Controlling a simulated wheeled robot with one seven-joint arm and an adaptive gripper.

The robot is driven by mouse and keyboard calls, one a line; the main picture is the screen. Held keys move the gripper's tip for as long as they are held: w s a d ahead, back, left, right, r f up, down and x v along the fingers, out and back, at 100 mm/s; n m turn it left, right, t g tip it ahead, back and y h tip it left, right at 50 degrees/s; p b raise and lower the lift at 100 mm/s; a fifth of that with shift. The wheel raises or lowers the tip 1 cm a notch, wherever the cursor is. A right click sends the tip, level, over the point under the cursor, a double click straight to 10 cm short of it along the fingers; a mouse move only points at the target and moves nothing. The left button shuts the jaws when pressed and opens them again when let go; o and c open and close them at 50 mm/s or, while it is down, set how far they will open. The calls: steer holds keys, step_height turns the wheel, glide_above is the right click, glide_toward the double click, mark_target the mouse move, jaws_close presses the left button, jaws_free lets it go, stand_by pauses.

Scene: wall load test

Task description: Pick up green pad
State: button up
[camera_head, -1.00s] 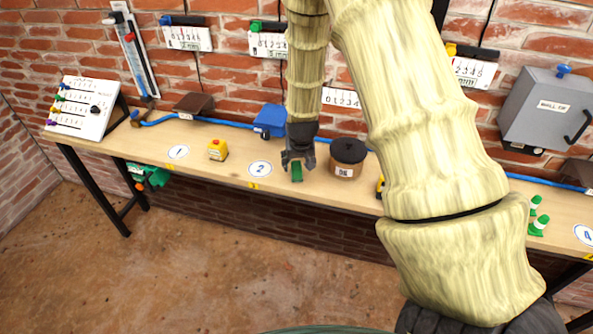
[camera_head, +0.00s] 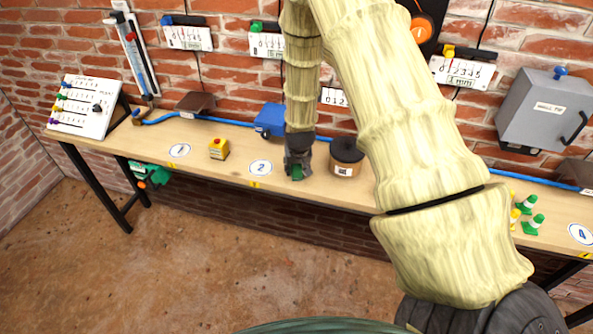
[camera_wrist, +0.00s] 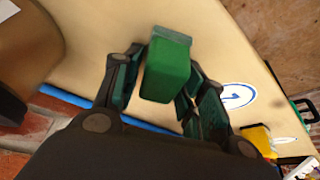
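The green pad (camera_wrist: 167,72) is a small green block. In the wrist view it stands between the two fingers of my gripper (camera_wrist: 164,84), which are spread on either side of it. Contact with the fingers cannot be made out clearly. In the head view my gripper (camera_head: 298,165) points down at the wooden workbench (camera_head: 225,172), and the pad (camera_head: 297,173) shows at its fingertips, partly hidden.
A blue box (camera_head: 270,120) is behind, and a yellow button box (camera_head: 218,149) is to the left. Green cones (camera_head: 533,224) stand at the right. The bench front edge is close.

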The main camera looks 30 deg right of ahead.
steer(key=c, duration=0.6)
steer(key=shift+r, duration=0.1)
